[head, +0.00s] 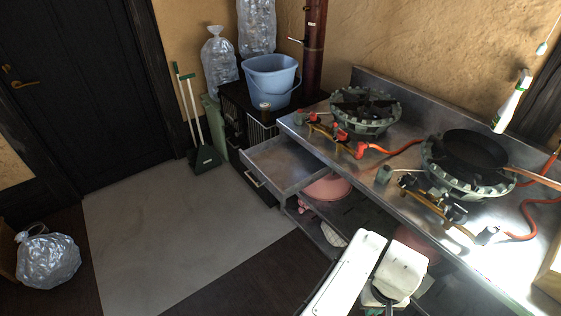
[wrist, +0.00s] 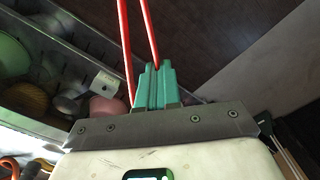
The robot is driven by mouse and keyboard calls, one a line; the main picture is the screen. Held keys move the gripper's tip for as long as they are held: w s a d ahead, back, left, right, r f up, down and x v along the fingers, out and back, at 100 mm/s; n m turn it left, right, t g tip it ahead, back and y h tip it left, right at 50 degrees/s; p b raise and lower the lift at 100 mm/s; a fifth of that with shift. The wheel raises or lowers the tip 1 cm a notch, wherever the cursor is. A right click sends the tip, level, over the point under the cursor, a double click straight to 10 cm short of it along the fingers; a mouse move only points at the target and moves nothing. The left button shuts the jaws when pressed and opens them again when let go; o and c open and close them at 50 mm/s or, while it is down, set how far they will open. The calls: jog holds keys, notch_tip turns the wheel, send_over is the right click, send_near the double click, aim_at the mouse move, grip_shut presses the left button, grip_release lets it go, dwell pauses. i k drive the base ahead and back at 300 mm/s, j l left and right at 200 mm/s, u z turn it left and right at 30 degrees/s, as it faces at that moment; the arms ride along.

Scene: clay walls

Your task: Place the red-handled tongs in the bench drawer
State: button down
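The tongs' two long red handles (wrist: 126,45) run up out of the top of the wrist view. My gripper (wrist: 155,80), with green fingers, is closed around them near its tips. The far end of the tongs is outside the frame. The bench drawer (head: 284,165) is pulled out at the left end of the steel bench in the head view, and its visible inside looks empty. My white arm shows at the bottom of the head view, right of and nearer than the drawer; the tongs cannot be made out there.
The steel bench (head: 385,180) carries gas burners, a pan (head: 472,150) and red hoses. A shelf below holds a pink bowl (head: 327,187). In the wrist view, dishes including a green bowl (wrist: 12,55) lie at upper left. Grey floor (head: 180,235) left of the drawer is clear.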

aim_at(292, 162)
jog(key=i+u, duration=0.35)
jog(key=i, duration=0.25)
jog(key=i+u, duration=0.35)
jog(key=i, duration=0.3)
